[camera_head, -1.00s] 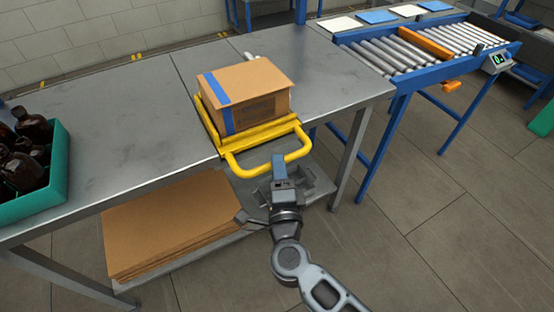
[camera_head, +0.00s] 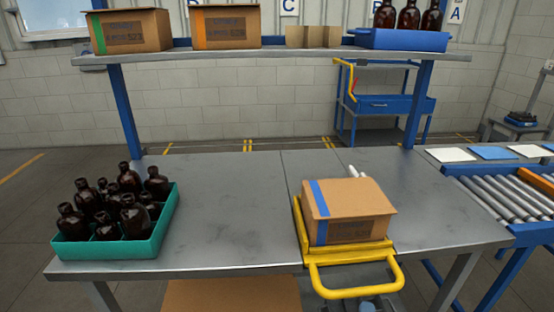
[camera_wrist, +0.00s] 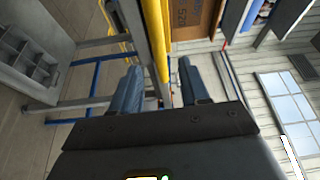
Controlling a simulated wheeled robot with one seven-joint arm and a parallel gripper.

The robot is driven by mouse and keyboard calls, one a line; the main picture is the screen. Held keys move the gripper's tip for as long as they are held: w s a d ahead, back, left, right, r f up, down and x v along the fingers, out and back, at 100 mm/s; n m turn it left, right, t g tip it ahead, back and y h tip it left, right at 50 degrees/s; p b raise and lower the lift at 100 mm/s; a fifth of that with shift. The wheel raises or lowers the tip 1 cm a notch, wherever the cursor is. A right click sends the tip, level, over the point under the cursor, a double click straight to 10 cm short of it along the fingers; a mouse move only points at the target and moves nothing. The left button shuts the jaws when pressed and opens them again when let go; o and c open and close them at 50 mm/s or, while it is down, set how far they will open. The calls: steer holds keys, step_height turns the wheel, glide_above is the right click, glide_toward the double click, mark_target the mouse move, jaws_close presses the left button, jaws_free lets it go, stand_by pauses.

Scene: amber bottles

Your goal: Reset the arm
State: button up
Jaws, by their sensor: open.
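My gripper (camera_wrist: 160,84) shows in the wrist view with its two dark blue-grey fingers apart and nothing held between them. The yellow bar (camera_wrist: 156,40) of a carrying frame runs up the picture beyond the gap; I cannot tell how far off it is. In the head view only a small part of my arm shows at the bottom edge, below the yellow handle (camera_head: 356,292). The yellow frame sits at the table's front edge, with a cardboard box (camera_head: 350,211) with blue tape resting on it.
A teal crate (camera_head: 112,248) of several amber bottles stands on the left of the metal table (camera_head: 232,215). The table's middle is clear. A shelf (camera_head: 280,53) above bears boxes and a blue tray (camera_head: 402,40) of bottles. A roller conveyor (camera_head: 495,200) stands at right.

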steer(key=s+r+n+y, duration=0.2)
steer(key=s+r+n, duration=0.2)
steer(key=s+n, duration=0.3)
steer(key=s+d+r+n+g+y, duration=0.1)
steer(key=s+r+n, duration=0.3)
steer(key=s, duration=1)
steer(key=s+d+r+n+g+y, duration=0.1)
steer(key=s+r+n+y, duration=0.2)
steer(key=s+n, duration=0.7)
steer(key=shift+s+r+n+y, duration=0.4)
steer(key=shift+s+r, duration=0.05)
steer(key=shift+s, duration=0.25)
steer(key=shift+d, duration=0.15)
